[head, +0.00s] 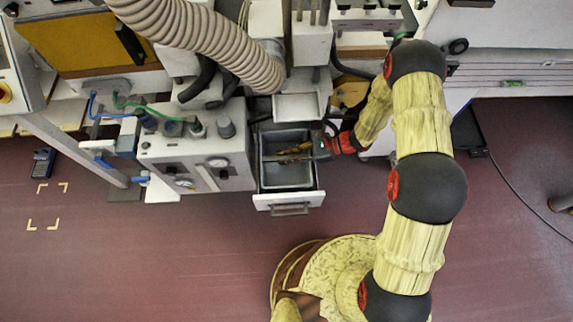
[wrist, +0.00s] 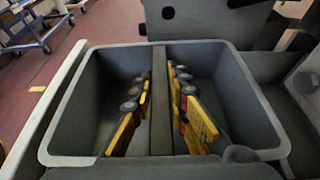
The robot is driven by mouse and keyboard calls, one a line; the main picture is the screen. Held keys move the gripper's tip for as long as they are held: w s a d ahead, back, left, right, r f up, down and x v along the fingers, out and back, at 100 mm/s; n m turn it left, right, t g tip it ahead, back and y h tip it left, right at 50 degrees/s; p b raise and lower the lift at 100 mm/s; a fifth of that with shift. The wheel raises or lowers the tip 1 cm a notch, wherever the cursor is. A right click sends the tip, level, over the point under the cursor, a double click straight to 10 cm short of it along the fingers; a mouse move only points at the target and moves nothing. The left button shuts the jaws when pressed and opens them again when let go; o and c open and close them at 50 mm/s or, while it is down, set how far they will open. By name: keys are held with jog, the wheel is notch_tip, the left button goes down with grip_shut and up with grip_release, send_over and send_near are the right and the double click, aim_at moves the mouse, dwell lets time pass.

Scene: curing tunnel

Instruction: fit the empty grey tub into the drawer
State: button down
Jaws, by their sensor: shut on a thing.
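The grey tub (head: 287,179) is an open, empty box with a bar across its middle. It sits within the outline of the pulled-out drawer (head: 289,201), which has a white front and a handle. My gripper (head: 296,150) is over the tub. In the wrist view, its yellow and black fingers (wrist: 158,88) reach down on both sides of the tub's middle bar (wrist: 161,110) and are shut on it. The tub's rim (wrist: 262,110) looks roughly level there, beside the drawer's pale side wall (wrist: 55,98). The tub's underside is hidden, so I cannot tell whether it rests on the drawer floor.
A white box (head: 297,107) hangs just behind the drawer. A grey control unit (head: 200,160) with gauges stands close on the left. A ribbed hose (head: 215,35) runs above. The red floor in front of the drawer is clear to the left of my base.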

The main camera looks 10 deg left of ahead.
notch_tip(320, 180, down, 5)
jog(key=shift+r+b, duration=0.1)
jog(key=shift+b, duration=0.6)
jog(key=c, duration=2.2)
grip_release()
jog(key=o, duration=0.5)
jog(key=shift+c, duration=0.2)
